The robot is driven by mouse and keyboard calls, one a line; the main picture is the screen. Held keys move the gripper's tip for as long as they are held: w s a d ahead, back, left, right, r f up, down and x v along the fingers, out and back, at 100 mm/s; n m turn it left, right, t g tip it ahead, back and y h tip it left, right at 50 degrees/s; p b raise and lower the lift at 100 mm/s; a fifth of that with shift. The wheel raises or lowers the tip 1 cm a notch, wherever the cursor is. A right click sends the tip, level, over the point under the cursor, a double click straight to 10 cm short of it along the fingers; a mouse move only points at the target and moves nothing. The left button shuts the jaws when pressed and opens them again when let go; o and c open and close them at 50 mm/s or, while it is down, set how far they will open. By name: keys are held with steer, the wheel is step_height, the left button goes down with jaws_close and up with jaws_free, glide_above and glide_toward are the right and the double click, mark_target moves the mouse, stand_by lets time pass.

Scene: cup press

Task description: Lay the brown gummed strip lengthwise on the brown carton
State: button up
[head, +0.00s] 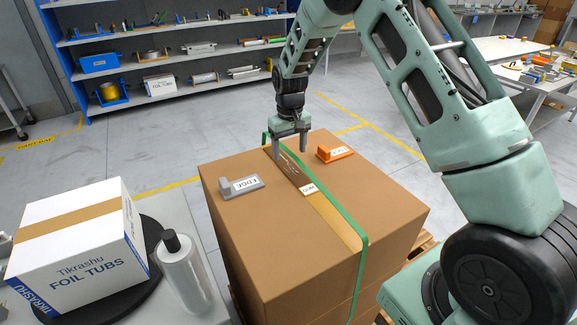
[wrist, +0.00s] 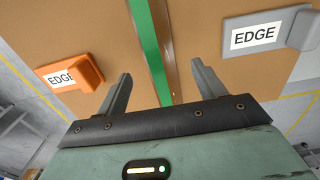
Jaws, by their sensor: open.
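My gripper (head: 289,153) is open over the far end of the carton, fingers down. In the wrist view the strip (wrist: 168,55) runs between the parted fingers of my gripper (wrist: 162,90); I cannot tell whether they touch the carton.
A green strap (head: 345,220) runs along the top and down the near side. A grey EDGE block (head: 241,187) and an orange EDGE block (head: 335,154) flank the strip. At left, a foil tubs box (head: 80,240) and a bottle (head: 183,270) stand on a table.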

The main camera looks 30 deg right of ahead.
mark_target(290, 168)
steer(key=shift+d+f+p, duration=0.1)
steer(key=shift+f+p, duration=0.95)
steer(key=shift+f, duration=1.6)
steer(key=c, duration=1.1)
